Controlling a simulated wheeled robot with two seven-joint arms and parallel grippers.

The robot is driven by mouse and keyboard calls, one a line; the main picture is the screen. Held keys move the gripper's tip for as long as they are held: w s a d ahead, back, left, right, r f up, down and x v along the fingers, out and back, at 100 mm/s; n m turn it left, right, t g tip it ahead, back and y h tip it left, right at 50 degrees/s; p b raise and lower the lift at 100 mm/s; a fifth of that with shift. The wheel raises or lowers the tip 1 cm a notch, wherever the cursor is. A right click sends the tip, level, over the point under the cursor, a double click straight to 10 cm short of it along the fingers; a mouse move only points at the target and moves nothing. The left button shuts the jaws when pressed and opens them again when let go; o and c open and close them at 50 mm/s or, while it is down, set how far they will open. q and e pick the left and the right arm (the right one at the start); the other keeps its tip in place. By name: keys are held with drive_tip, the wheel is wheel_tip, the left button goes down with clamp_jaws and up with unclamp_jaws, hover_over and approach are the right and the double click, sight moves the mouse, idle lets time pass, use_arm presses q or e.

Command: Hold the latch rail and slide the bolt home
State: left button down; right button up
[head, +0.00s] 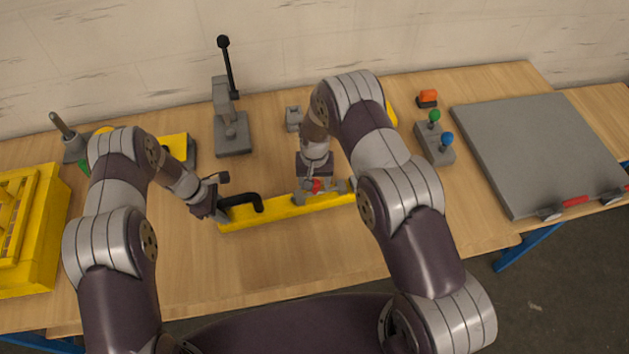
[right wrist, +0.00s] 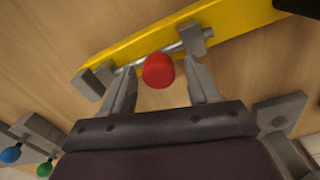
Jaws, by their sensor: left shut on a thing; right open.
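The yellow latch rail (head: 285,209) lies on the wooden bench in front of me, with a black handle (head: 244,202) at its left end. My left gripper (head: 221,206) is shut on the black handle. In the right wrist view, the rail (right wrist: 130,50) carries a grey bolt (right wrist: 137,63) running through two grey brackets, with a red knob (right wrist: 158,71) standing out from it. My right gripper (right wrist: 163,84) is open, its fingers on either side of the red knob with visible gaps. In the head view, the right gripper (head: 318,186) partly hides the bolt and knob.
A yellow crate (head: 58,225) stands at the far left. A grey lever fixture (head: 232,138) stands behind the rail. A box with green and blue knobs (head: 436,150) and a large grey panel (head: 540,150) are at the right. The bench in front of the rail is clear.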

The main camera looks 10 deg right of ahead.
sight(331, 190)
drive_tip(key=shift+f, duration=0.35)
drive_tip(key=shift+c, duration=0.2)
clamp_jaws()
drive_tip(key=d, duration=0.5)
drive_tip(key=shift+w+d+r, duration=0.1)
drive_tip(key=shift+w, duration=0.15)
drive_tip(key=shift+o, duration=0.2)
unclamp_jaws()
